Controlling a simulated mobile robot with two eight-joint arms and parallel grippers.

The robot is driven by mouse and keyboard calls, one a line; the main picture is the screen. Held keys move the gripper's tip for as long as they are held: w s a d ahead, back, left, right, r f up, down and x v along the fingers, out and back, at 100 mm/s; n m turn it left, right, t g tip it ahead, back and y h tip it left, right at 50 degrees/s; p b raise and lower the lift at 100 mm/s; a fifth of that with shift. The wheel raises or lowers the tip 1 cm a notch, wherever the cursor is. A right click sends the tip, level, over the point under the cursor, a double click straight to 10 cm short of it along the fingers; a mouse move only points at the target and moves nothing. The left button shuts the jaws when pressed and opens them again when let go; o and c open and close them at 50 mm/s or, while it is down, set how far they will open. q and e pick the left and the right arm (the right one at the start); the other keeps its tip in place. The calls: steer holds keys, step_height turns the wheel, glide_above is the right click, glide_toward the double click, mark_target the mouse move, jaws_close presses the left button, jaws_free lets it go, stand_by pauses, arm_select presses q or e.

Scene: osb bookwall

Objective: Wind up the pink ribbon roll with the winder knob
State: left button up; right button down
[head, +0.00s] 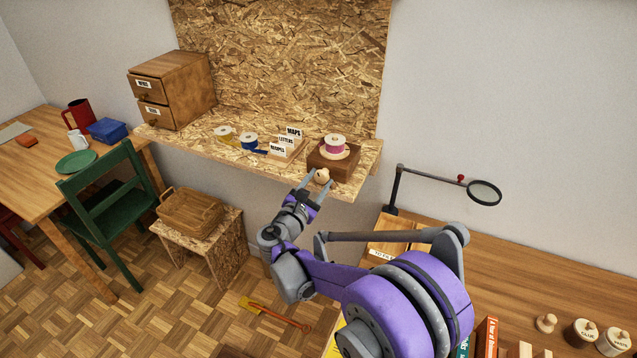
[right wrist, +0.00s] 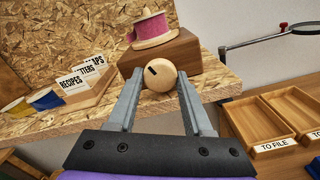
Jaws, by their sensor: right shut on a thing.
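The pink ribbon roll (head: 335,142) sits on top of a brown wooden winder block (head: 345,165) at the right end of the OSB shelf. It also shows in the right wrist view (right wrist: 148,28), on the block (right wrist: 185,52). The round pale wooden winder knob (head: 322,175) is on the block's front side, with a dark slot on its face in the right wrist view (right wrist: 160,75). My right gripper (right wrist: 158,84) is shut on the knob, one finger on each side of it. My left gripper is not in view.
On the OSB shelf (head: 225,151) left of the winder are card dividers (head: 285,142), a blue ribbon roll (head: 249,140) and a yellow one (head: 224,133). A magnifier lamp (head: 484,192) stands to the right over a lower desk with trays (right wrist: 262,128).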

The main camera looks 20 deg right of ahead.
steer(key=shift+m, duration=1.3)
steer(key=shift+c, duration=1.5)
jaws_free()
steer(key=shift+n, duration=0.3)
